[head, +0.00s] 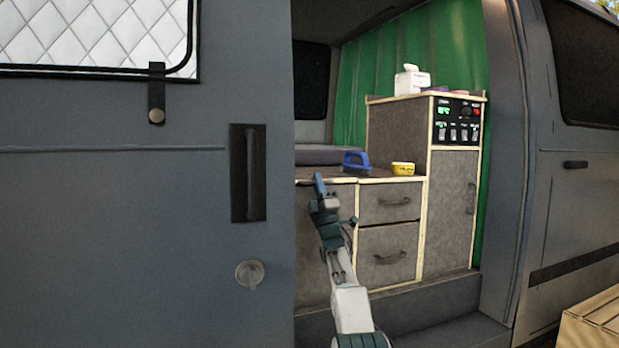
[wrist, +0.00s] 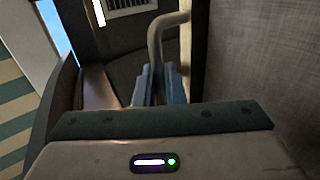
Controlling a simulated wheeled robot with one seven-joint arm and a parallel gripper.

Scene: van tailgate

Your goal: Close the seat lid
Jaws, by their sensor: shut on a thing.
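My gripper (head: 319,180) is at the front edge of the low unit behind the sliding door's edge in the head view. In the wrist view its two blue fingers (wrist: 158,76) are shut on a bent, light grey bar handle (wrist: 154,42). The handle stands beside a grey textured panel (wrist: 255,60) with a pale edge, at the right of that view. I cannot tell for sure whether this panel is the seat lid. In the head view the handle is too small to make out, and the sliding door hides the unit's left part.
A blue brush-like object (head: 356,161) and a yellow tub (head: 403,168) stand on the brown top. Two drawers (head: 388,203) and a tall cabinet (head: 450,210) are right of my arm. The grey sliding door (head: 120,230) fills the left. A step (head: 440,295) runs below.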

